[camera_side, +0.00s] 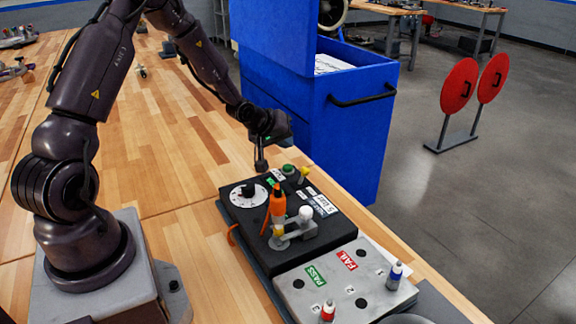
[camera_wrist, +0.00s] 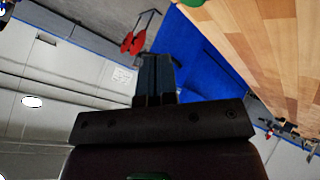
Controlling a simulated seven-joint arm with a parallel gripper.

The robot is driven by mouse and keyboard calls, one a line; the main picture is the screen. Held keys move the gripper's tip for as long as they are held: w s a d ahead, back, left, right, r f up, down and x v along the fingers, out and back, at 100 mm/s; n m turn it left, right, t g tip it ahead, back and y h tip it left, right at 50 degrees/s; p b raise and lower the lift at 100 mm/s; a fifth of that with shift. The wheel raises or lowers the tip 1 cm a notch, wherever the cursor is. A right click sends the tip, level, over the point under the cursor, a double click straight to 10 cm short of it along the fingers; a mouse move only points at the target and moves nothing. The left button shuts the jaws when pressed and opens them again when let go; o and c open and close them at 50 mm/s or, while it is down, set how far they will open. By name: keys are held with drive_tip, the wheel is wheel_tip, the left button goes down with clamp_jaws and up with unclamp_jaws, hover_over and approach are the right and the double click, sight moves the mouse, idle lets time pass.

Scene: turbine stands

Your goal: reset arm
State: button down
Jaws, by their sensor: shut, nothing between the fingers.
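My gripper (camera_side: 261,165) is above the bench, just behind the black test box, and appears to hold nothing. In the wrist view my gripper's fingers (camera_wrist: 155,72) are together with no gap between them. My arm arches from its base at the left of the side view over the bench and down to the gripper. The black test box (camera_side: 335,236) has a white dial, a green button, a yellow part and an upright orange-and-black tool (camera_side: 277,203) on it.
A grey PASS/FAIL plate (camera_side: 322,292) holds a red-and-white piece (camera_side: 328,311) and a blue-and-white piece (camera_side: 395,275). A blue cabinet (camera_side: 345,140) stands close behind the gripper. Two red discs (camera_side: 459,86) on a stand are farther off. The wooden bench (camera_side: 165,150) is largely clear.

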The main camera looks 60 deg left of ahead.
drive_tip(key=shift+r, duration=0.45)
